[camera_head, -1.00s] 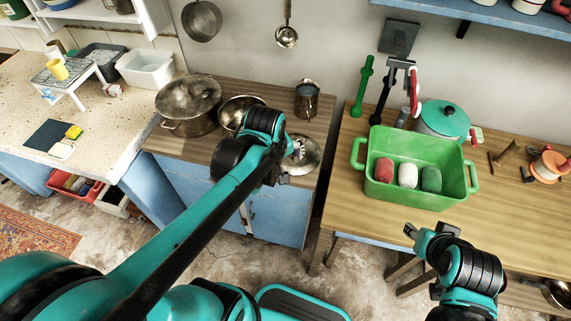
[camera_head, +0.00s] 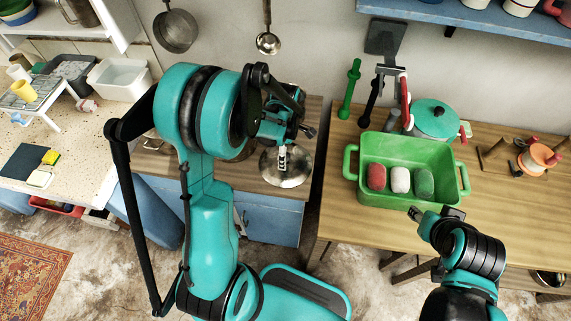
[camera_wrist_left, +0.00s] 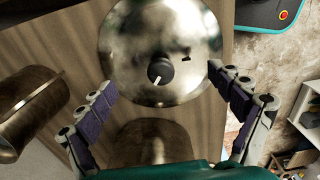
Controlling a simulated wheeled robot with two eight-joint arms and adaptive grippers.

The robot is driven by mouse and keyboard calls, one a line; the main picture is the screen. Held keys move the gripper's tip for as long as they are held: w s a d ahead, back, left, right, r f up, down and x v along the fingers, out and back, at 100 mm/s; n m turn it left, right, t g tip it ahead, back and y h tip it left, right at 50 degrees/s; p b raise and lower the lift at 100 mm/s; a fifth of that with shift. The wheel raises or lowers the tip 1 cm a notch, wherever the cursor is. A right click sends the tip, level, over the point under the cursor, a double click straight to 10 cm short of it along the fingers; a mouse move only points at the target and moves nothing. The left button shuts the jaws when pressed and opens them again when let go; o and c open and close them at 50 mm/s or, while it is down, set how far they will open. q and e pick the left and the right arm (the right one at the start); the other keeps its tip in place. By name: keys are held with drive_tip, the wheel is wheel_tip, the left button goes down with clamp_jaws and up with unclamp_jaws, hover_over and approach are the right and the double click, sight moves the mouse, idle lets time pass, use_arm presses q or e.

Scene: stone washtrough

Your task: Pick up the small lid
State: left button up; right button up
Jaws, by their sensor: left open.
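The small lid (camera_head: 285,173) is a round, shiny metal disc lying on the brown wooden counter, partly covered by my left arm. In the left wrist view the lid (camera_wrist_left: 182,32) shows its dark round knob near the middle. My left gripper (camera_head: 283,157) is over the lid. In the left wrist view its open fingers (camera_wrist_left: 163,78) stand apart on either side of the knob, with nothing between them. The height above the lid is hard to judge. My right gripper (camera_head: 436,213) is in front of the green tub; its opening is unclear.
A metal vessel (camera_wrist_left: 30,110) and a second metal vessel (camera_wrist_left: 152,146) stand close to the lid. The green tub (camera_head: 410,197) holds red, white and green pieces on the right table. A teal-lidded pot (camera_head: 437,120) stands behind it.

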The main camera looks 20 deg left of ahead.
use_arm(q)
wheel_tip(320, 180, down, 3)
drive_tip(key=shift+f+b, duration=0.1)
drive_tip(key=shift+b, duration=0.3)
drive_tip(key=shift+s, duration=0.1)
drive_tip(key=c, duration=1.6)
drive_tip(key=shift+s+d, duration=0.1)
drive_tip(key=c, duration=0.3)
